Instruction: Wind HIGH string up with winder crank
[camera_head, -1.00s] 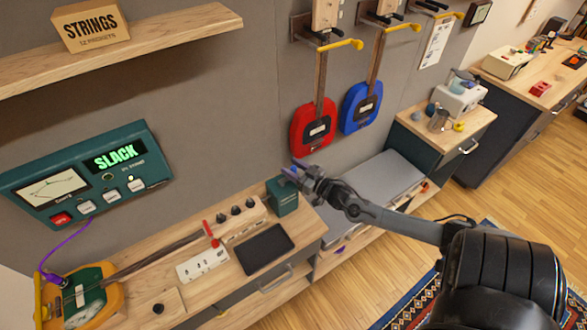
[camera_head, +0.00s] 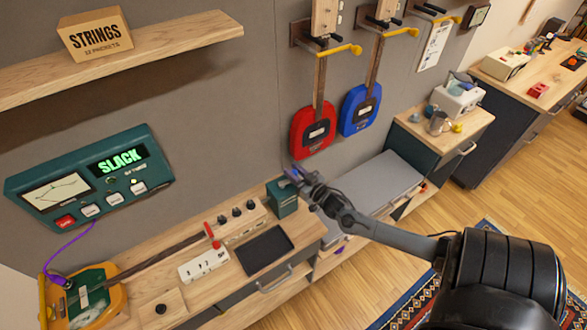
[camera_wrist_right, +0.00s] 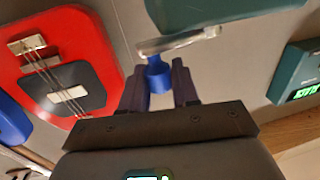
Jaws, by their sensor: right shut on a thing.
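My right gripper (camera_head: 297,175) is at the teal winder box (camera_head: 282,197) at the bench's right end. In the right wrist view its fingers (camera_wrist_right: 160,82) are shut on the blue handle (camera_wrist_right: 157,74) of the winder crank. The grey crank arm (camera_wrist_right: 178,42) runs from the handle along the teal box (camera_wrist_right: 225,12). A yellow and green string instrument (camera_head: 95,298) lies on the bench at left, its neck (camera_head: 165,257) reaching toward a wooden headstock (camera_head: 240,222) with black pegs. The wall panel display (camera_head: 122,160) reads SLACK. My left gripper is not in view.
A white block (camera_head: 203,263) with slots and a red lever (camera_head: 211,236) stand beside the neck. A black tray (camera_head: 264,250) lies in front of the winder. Red (camera_head: 313,130) and blue (camera_head: 359,110) instruments hang on the wall behind my gripper.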

